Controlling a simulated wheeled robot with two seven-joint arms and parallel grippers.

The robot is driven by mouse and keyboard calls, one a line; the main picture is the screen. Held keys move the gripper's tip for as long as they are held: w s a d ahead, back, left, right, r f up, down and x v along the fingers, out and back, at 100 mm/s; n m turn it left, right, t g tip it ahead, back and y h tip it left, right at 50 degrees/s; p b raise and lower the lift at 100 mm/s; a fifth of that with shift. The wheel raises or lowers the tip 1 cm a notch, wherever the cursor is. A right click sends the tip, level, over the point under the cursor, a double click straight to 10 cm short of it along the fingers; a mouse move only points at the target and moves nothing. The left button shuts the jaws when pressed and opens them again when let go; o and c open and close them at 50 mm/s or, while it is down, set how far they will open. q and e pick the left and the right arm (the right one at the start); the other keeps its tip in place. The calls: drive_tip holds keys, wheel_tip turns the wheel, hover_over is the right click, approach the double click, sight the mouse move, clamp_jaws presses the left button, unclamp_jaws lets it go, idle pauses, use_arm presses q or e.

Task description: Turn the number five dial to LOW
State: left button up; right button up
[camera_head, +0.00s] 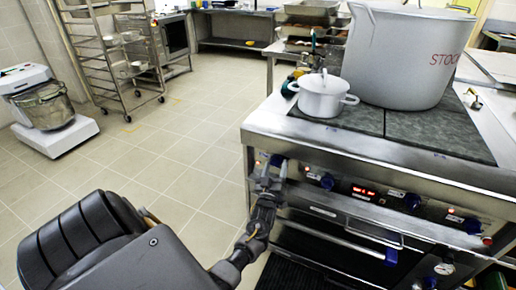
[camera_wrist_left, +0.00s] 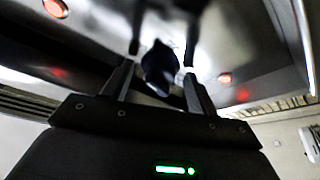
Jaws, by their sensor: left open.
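My right gripper is not in view.
A large stockpot (camera_head: 405,55) and a small white lidded pot (camera_head: 322,95) stand on the stove top. An oven handle (camera_head: 373,234) juts out below the panel. A mixer (camera_head: 45,110) and a rack (camera_head: 112,55) stand at left; the tiled floor between is clear.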

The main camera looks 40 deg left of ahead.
use_arm(q)
drive_tip(key=m+h, duration=0.1)
drive_tip(key=m, duration=0.1)
drive_tip(key=m+t+h, duration=0.1)
drive_tip(key=m, duration=0.1)
drive_tip(key=m+t, duration=0.1)
drive_tip(key=m, duration=0.1)
drive_tip(key=shift+s+a+m+h, duration=0.1)
drive_tip(key=shift+a+m+h, duration=0.2)
drive_tip(key=shift+h, duration=0.1)
drive_tip(key=v, duration=1)
drive_tip(key=s+d+f+m+g+h+p, duration=0.1)
drive_tip(key=s+d+f+g+h+p, duration=0.1)
drive_tip(key=f, duration=0.5)
drive_tip(key=s+d+f+m+g+h+p, duration=0.1)
drive_tip(key=s+d+f+g+h+p, duration=0.1)
drive_tip(key=s+f, duration=0.4)
drive_tip(key=s+d+f+m+g+h+p, duration=0.1)
drive_tip(key=s+d+f+g+p, duration=0.3)
drive_tip(key=f, duration=0.4)
drive_tip(key=shift+s+d+f+m+g+h+p, duration=0.15)
drive_tip(key=shift+s+f+m+g+h+p, duration=0.25)
drive_tip(key=shift+g, duration=0.4)
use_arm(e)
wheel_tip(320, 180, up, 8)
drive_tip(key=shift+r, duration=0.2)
use_arm(q)
drive_tip(key=shift+r, duration=0.1)
